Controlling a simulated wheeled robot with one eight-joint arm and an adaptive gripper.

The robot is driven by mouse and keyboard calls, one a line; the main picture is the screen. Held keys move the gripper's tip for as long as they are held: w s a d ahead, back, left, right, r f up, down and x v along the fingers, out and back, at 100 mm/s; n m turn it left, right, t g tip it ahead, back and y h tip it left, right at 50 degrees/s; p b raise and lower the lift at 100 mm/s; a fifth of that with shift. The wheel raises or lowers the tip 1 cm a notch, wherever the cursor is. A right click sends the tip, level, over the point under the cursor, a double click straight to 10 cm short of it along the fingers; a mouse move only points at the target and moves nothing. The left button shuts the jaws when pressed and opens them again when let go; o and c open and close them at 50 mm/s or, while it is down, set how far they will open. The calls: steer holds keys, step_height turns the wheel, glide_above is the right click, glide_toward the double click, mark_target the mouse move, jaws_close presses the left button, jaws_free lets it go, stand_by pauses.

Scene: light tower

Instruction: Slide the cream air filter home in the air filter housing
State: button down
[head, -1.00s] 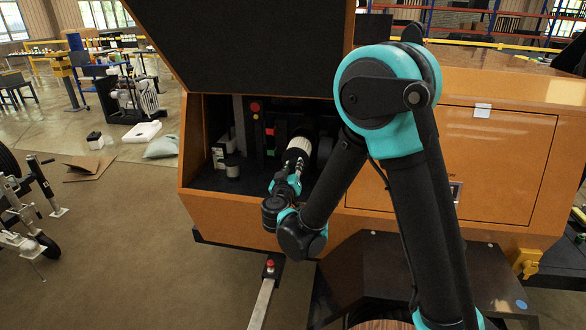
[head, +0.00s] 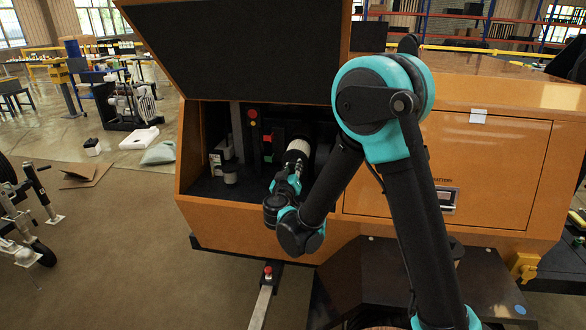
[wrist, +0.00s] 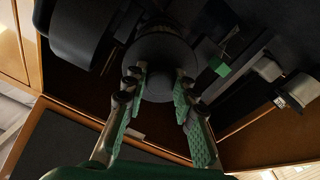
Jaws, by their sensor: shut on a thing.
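The cream air filter (head: 298,148) is a ribbed cylinder inside the open bay of the orange machine. Its far end points into the dark round opening of the air filter housing (head: 302,130), whose rim is hard to make out. How deep the filter sits cannot be told. My gripper (head: 290,170) is shut on the filter's near end. In the wrist view, the fingers of my gripper (wrist: 160,88) lie on both sides of the filter's dark round end face (wrist: 163,62). The filter's cream side is hidden there.
The raised black-lined lid (head: 240,50) stands over the bay. A red button (head: 252,113) on a post, a green block (wrist: 222,69) and a small grey-white canister (head: 230,172) are left of the filter in the head view. The bay's orange front sill (head: 225,215) runs below my wrist.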

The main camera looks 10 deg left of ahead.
steer(key=shift+w+a, duration=0.2)
steer(key=shift+w, duration=3)
steer(key=shift+w+a, duration=0.2)
steer(key=shift+w, duration=3)
steer(key=c, duration=1.1)
jaws_free()
steer(key=shift+c, duration=0.2)
steer(key=shift+s, duration=0.1)
